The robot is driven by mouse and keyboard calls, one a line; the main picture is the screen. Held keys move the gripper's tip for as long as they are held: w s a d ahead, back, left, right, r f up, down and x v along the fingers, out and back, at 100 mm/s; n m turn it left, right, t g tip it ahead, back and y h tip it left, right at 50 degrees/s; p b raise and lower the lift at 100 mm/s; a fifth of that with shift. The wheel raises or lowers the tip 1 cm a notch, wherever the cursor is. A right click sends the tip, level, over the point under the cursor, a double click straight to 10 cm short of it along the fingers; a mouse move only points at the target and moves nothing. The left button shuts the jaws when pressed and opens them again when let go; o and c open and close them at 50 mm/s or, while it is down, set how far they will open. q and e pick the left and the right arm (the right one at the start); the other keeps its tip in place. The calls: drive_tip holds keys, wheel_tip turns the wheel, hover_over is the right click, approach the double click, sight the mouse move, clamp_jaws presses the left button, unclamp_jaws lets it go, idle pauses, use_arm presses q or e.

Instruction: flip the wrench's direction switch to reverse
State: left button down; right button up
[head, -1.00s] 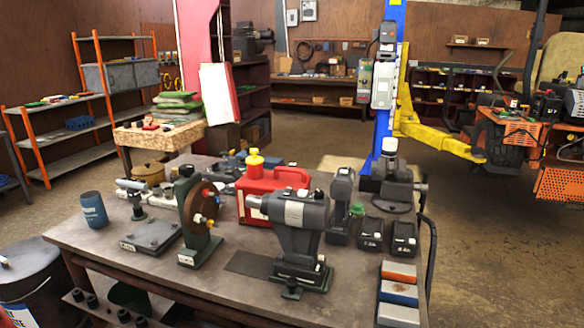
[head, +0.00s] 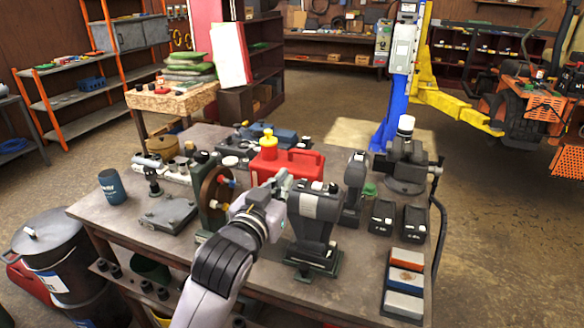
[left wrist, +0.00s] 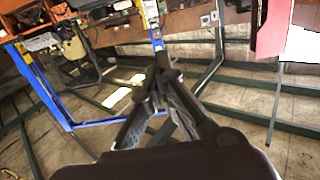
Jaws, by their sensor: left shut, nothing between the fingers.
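The grey and black impact wrench (head: 318,207) is upright in a dark holder on the workbench (head: 355,285). Its direction switch is too small to make out. My left gripper (head: 283,180) is at the wrench's left, by its nose end, and covers part of that end. I cannot tell whether it touches the wrench. In the left wrist view, the left gripper's fingers (left wrist: 161,66) are together with nothing between them, and I cannot make out the wrench. My right gripper is not in view.
A red jug (head: 300,165) with a yellow-capped bottle stands behind the wrench. A brown wheel on a stand (head: 216,192) is left of my gripper. Batteries (head: 381,217) and coloured blocks (head: 405,280) lie right. The bench front right of my arm has bare room.

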use_arm(q)
drive_tip(key=p, duration=0.4)
hover_over(301, 185)
drive_tip(key=shift+s+a, duration=0.1)
drive_tip(key=shift+s, duration=0.35)
drive_tip(key=f, duration=0.2)
drive_tip(key=shift+w+f+p, duration=0.25)
drive_tip(key=shift+f+p, duration=0.1)
drive_tip(key=shift+f, duration=0.75)
drive_tip(key=shift+w, duration=0.1)
